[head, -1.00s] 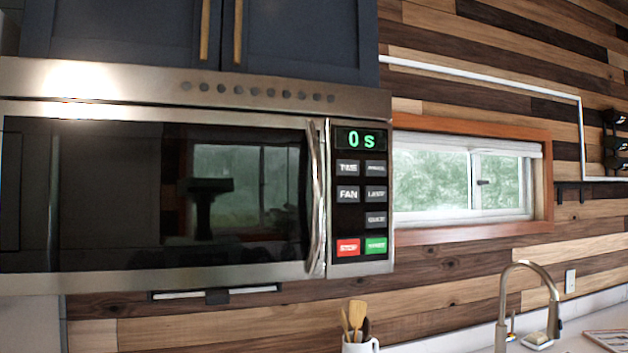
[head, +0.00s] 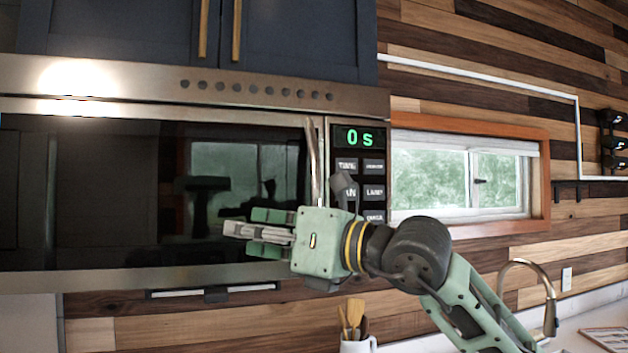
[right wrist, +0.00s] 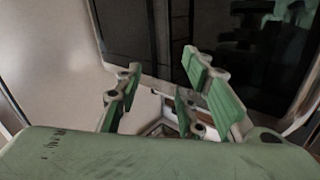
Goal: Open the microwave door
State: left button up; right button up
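The microwave (head: 110,275) hangs below dark cabinets in the head view, and its dark glass door (head: 100,190) is closed. The upright metal door handle (head: 312,150) is at the door's right edge; its lower part is hidden behind my right gripper. My right gripper (head: 252,232) is in front of the lower right of the door, its fingers pointing left. In the right wrist view the fingers (right wrist: 165,98) are spread with nothing between them, and the dark door glass (right wrist: 255,45) is beyond. I cannot tell whether the gripper touches the handle. My left gripper is not in view.
The control panel (head: 360,165) reads 0 s, with its lower buttons hidden by my right arm. A utensil cup (head: 358,345) stands below on the counter. A curved faucet (head: 545,290) is at the right, behind my arm. A window (head: 460,175) is right of the microwave.

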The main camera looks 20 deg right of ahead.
aim_at(319, 177)
jog(key=w+d+r+m+t+h, duration=0.1)
jog(key=d+r+m+t+h, duration=0.1)
jog(key=d+r+h, duration=0.35)
jog(key=w+d+r+m+t+h, duration=0.1)
jog(key=d+r+m+t+h, duration=0.15)
jog(key=d, duration=0.65)
jog(key=shift+h, duration=0.4)
jog(key=p+x, duration=0.2)
jog(key=x, duration=0.1)
jog(key=p+x, duration=0.2)
jog(key=x, duration=0.1)
jog(key=shift+a+r, duration=0.2)
jog(key=shift+w+a+f, duration=0.2)
jog(key=shift+w, duration=0.4)
jog(key=shift+c, duration=0.6)
grip_shut()
